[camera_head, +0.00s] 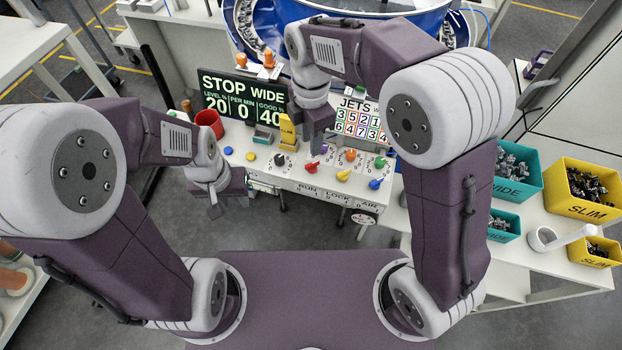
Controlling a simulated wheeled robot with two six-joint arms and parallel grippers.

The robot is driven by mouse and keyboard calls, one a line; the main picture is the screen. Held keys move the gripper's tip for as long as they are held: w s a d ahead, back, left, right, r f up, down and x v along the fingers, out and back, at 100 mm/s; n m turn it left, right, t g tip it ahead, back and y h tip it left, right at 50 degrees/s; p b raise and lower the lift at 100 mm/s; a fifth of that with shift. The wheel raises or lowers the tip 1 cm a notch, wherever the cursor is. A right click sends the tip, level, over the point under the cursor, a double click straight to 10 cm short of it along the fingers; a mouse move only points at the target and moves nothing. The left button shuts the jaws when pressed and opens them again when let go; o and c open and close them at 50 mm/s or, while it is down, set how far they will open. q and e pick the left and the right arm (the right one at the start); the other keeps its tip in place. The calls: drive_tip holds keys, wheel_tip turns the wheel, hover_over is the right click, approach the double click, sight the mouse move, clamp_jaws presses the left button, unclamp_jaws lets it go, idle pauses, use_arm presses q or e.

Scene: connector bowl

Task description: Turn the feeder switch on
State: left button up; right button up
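The control panel (262,178) stands ahead of me, its front edge lettered "RUN", "LOCK" and "AIR". I cannot read which is the feeder switch. The display (243,98) reads "STOP WIDE", with 20, 0 and 40 below. My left gripper (214,208) hangs left of the panel. Neither finger gap is clear.
A blue bowl (400,25) stands behind the panel. A red cup (210,122) is at the panel's left. A number board (360,120) stands behind the knobs. Teal (515,190) and yellow (588,208) bins of parts and a white scoop (543,238) are on the right table.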

sight(312, 163)
drive_tip(key=shift+w+d+f, duration=0.4)
drive_tip(key=shift+w+f, duration=0.05)
drive_tip(key=shift+w, duration=0.05)
drive_tip(key=f, duration=0.2)
drive_tip(key=s+f, duration=0.1)
drive_tip(key=shift+s+a, duration=0.1)
drive_tip(key=shift+a, duration=0.25)
drive_tip(key=f, duration=0.3)
drive_tip(key=f+b, duration=0.1)
drive_tip(key=f, duration=0.1)
drive_tip(key=shift+w+d, duration=0.15)
drive_tip(key=shift+w, duration=0.2)
drive_tip(key=shift+s, duration=0.15)
clamp_jaws()
